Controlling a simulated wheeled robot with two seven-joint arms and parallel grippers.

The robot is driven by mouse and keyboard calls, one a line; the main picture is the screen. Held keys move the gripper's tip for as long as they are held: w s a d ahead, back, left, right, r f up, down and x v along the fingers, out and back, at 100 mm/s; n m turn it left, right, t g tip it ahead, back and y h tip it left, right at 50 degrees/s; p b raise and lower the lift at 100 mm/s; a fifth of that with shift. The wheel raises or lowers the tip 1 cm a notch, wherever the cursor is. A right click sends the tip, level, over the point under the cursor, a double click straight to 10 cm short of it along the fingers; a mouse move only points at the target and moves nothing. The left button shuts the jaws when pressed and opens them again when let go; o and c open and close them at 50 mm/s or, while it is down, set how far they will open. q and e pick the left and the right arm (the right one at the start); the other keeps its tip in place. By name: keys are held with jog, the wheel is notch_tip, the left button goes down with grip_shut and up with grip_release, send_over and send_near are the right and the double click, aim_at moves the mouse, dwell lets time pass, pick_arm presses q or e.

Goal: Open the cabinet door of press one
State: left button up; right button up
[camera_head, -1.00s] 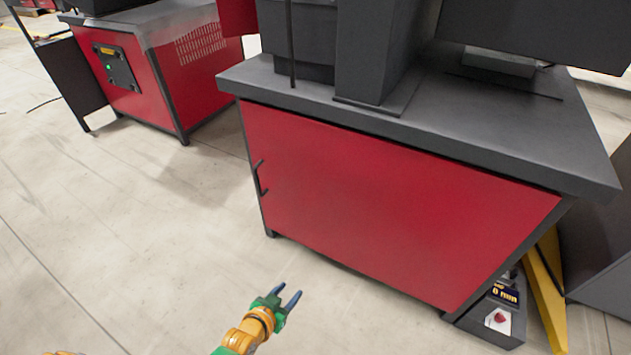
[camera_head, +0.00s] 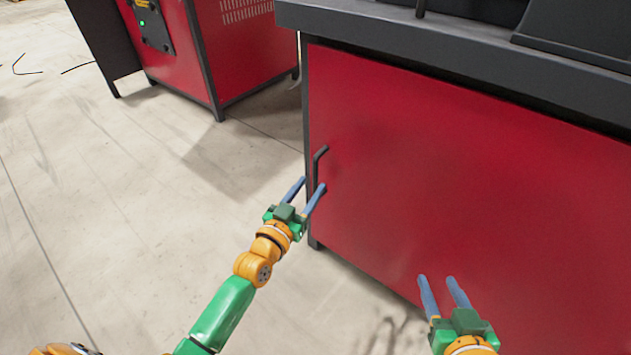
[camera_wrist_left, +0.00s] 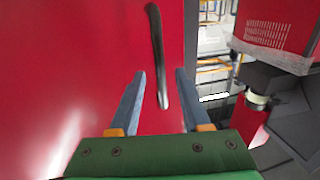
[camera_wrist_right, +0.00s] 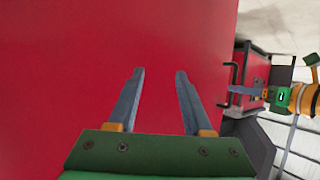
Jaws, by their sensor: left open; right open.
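The press cabinet's red door (camera_head: 450,170) is shut under a dark grey top. Its black bar handle (camera_head: 318,163) is upright near the door's left edge. My left gripper (camera_head: 312,184) is open at the handle's lower part. In the left wrist view, the handle (camera_wrist_left: 156,45) runs down between the two open fingers (camera_wrist_left: 160,72), neither clamped on it. My right gripper (camera_head: 437,280) is open and empty, in front of the door's lower part. In the right wrist view, its fingers (camera_wrist_right: 160,72) point at the plain red panel, and the handle (camera_wrist_right: 229,76) shows at right.
The dark countertop (camera_head: 450,50) overhangs the door. Another red machine (camera_head: 240,50) with a dark side panel (camera_head: 100,40) stands at the back left. Thin cables (camera_head: 30,73) lie far left.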

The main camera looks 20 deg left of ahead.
aim_at(314, 181)
pick_arm(q)
jog(key=w+b, duration=0.1)
jog(key=w, duration=0.2)
jog(key=shift+w+d, duration=0.15)
jog(key=shift+d, duration=0.05)
jog(key=shift+w, duration=0.15)
grip_shut()
pick_arm(e)
notch_tip(314, 181, up, 11)
jog(key=w+a+t+y, duration=0.2)
jog(key=t, duration=0.4)
jog(key=shift+n, duration=0.3)
